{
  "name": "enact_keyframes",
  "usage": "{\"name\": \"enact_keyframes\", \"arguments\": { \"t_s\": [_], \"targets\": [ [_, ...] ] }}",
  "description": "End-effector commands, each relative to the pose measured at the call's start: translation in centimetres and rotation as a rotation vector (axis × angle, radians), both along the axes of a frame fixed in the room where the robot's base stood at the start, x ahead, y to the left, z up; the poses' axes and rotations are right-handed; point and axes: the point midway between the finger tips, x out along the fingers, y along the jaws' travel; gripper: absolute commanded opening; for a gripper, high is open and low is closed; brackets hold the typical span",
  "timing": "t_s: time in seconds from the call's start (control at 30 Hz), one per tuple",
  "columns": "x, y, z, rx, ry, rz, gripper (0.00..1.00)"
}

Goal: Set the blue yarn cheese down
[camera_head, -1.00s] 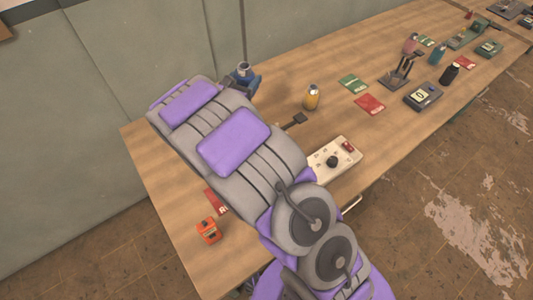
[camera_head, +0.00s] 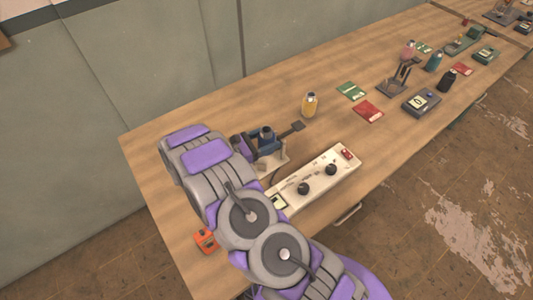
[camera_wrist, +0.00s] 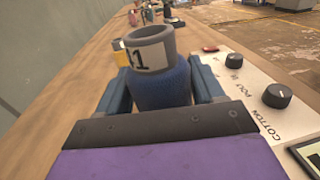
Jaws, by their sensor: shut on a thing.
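The blue yarn cheese (camera_wrist: 163,88) stands upright between the two blue jaws of my gripper (camera_wrist: 161,84) in the wrist view. A grey tube with a white label marked 1 sticks out of its top. The jaws press against its left and right sides. The gripper body hides its lower end, so I cannot tell whether it touches the table. In the head view my gripper (camera_head: 264,146) is low over the wooden table (camera_head: 170,135), behind the white control box, and the cheese shows only as a small dark-topped blue shape (camera_head: 266,134).
The white control box (camera_head: 318,177) with black knobs is close on the right. An orange item (camera_head: 206,240) is at the near left edge. Green (camera_head: 351,91) and red cards (camera_head: 368,111) lie further right.

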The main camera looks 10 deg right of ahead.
Motion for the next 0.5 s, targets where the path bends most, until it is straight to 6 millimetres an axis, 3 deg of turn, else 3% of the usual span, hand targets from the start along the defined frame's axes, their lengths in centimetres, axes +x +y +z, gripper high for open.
{"name": "enact_keyframes", "arguments": {
  "t_s": [0.03, 0.5],
  "targets": [
    [-0.1, 0.1, -1.2, -0.002, 0.003, 0.001, 0.29],
    [0.1, -0.3, -6.4, 0.005, -0.001, 0.003, 0.29]
  ]
}}
